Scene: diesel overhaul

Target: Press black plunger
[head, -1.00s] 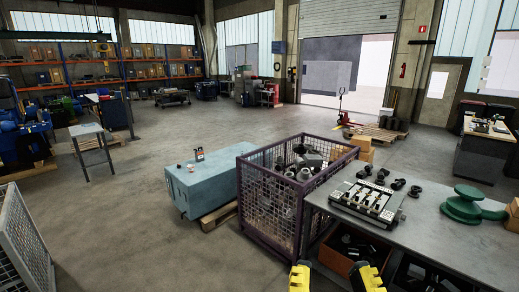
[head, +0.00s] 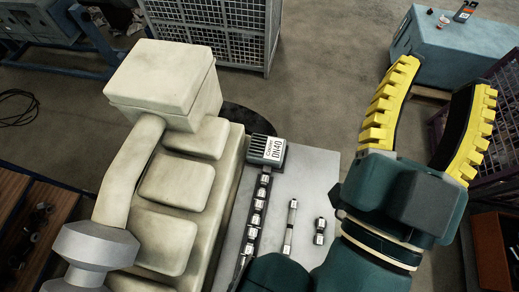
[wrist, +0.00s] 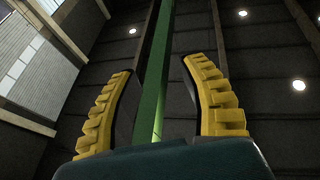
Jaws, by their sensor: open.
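I cannot make out a black plunger for certain in either current view. My gripper (head: 445,76) is at the right of the head view, with two curved yellow-ribbed fingers spread wide. It is open and empty, and no bench object is between its fingers. In the wrist view my gripper (wrist: 160,78) points up towards the dark roof, with a green beam behind the gap.
A large cream machine casing (head: 165,200) fills the left centre. Beside it, a grey bench (head: 315,175) holds a DN40-labelled block (head: 267,150), a socket row (head: 257,213) and small metal tools. A blue-grey chest (head: 450,50) stands behind my gripper; a mesh cage (head: 222,30) stands farther back.

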